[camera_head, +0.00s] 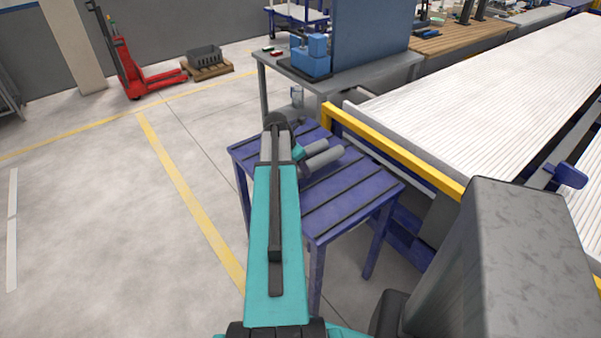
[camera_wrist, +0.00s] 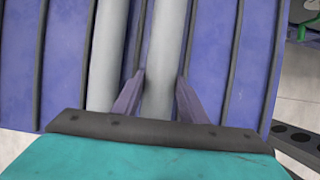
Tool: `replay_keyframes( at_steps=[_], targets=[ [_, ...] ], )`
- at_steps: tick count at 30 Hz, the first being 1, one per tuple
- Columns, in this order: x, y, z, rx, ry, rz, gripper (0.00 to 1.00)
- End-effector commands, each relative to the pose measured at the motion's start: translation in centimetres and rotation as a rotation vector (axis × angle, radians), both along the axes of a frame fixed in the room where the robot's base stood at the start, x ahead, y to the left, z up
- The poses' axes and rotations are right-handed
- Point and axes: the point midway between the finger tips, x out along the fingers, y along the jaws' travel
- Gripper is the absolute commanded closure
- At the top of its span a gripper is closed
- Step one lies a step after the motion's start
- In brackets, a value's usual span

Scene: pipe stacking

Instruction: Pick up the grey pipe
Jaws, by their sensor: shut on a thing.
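Two grey pipes lie side by side over the slatted blue table (camera_head: 345,205). In the wrist view one grey pipe (camera_wrist: 168,45) runs between the two purple fingers of my gripper (camera_wrist: 160,84), which is shut on it. The second grey pipe (camera_wrist: 108,55) lies parallel just to the left, outside the fingers. I cannot tell whether the held pipe touches the table.
A yellow-edged roller conveyor (camera_head: 480,90) runs close along the table's right side. A grey workbench (camera_head: 345,70) with a blue machine (camera_head: 311,57) stands behind. A red pallet jack (camera_head: 130,60) is at the far left. The floor on the left is clear.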

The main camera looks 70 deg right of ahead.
Motion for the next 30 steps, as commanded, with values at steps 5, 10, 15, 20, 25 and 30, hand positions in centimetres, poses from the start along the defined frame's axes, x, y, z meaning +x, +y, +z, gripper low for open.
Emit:
replay_keyframes(
  at_steps=[5, 10, 15, 20, 25, 30],
  targets=[
    [-0.3, 0.7, 1.2, 0.000, 0.000, 0.000, 0.88],
    [-1.1, 2.3, 1.3, -0.001, 0.001, 0.001, 0.88],
    [-2.0, 4.2, 1.5, -0.001, 0.000, 0.001, 0.88],
    [-2.9, 6.0, 1.6, -0.001, 0.000, 0.001, 0.88],
    [-3.7, 7.8, 1.9, -0.001, 0.001, 0.001, 0.88],
    [-4.4, 9.2, 2.0, -0.001, 0.001, 0.001, 0.88]
  ],
)
